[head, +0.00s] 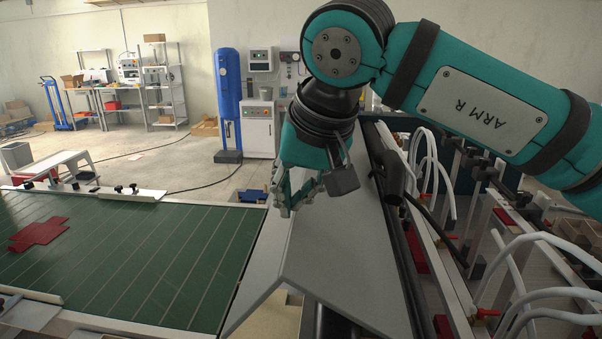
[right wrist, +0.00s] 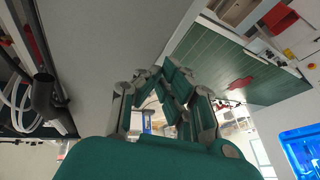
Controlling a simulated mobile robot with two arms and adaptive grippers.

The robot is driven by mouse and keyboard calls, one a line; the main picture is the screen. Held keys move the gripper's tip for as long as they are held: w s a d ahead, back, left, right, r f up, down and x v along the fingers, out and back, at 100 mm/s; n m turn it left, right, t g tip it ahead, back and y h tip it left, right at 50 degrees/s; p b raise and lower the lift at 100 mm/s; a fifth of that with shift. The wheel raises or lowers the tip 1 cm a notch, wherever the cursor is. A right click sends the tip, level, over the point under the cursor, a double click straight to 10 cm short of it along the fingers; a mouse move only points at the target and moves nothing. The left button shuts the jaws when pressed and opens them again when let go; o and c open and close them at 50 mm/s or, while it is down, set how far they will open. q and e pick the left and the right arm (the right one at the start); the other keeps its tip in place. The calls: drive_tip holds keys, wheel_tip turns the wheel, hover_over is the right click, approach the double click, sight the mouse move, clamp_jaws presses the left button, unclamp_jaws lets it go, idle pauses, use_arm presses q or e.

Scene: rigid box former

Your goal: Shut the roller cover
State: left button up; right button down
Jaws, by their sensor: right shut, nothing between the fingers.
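The roller cover appears to be the long light-grey panel (head: 340,240) between the green conveyor and the machine's row of hoses in the head view. It has a bend along its length, and its near end shows a slanted edge. In the right wrist view it is the grey surface (right wrist: 105,45) at the upper left. My right gripper (head: 287,208) is shut and empty, fingers pointing down by the cover's left side. I cannot tell whether it touches the cover. Its fingers also show in the right wrist view (right wrist: 172,92). My left gripper is not in view.
The green conveyor (head: 130,255) lies to the left with a red cross-shaped blank (head: 38,234) on it. White hoses (head: 530,270) and red-handled fittings crowd the right side. A black nozzle-like part (head: 393,177) sits close to the cover. A blue cylinder (head: 229,100) stands farther back.

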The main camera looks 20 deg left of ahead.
drive_tip(key=b, duration=0.2)
hover_over(259, 256)
drive_tip(key=d, duration=0.2)
drive_tip(key=shift+h, duration=0.4)
drive_tip(key=f, duration=0.5)
drive_tip(key=shift+w+a, duration=0.25)
drive_tip(key=shift+w, duration=0.05)
drive_tip(key=f, duration=0.1)
drive_tip(key=a+f+b, duration=0.1)
drive_tip(key=f, duration=0.2)
drive_tip(key=shift+s+a+f+b, duration=0.15)
drive_tip(key=shift+a+b, duration=0.1)
drive_tip(key=shift+b, duration=0.15)
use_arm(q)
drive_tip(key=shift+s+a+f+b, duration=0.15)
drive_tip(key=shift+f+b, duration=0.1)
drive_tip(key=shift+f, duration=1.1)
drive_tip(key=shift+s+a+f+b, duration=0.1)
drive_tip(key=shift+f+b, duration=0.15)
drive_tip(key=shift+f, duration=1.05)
use_arm(e)
drive_tip(key=shift+a+f, duration=0.15)
drive_tip(key=shift+f, duration=0.8)
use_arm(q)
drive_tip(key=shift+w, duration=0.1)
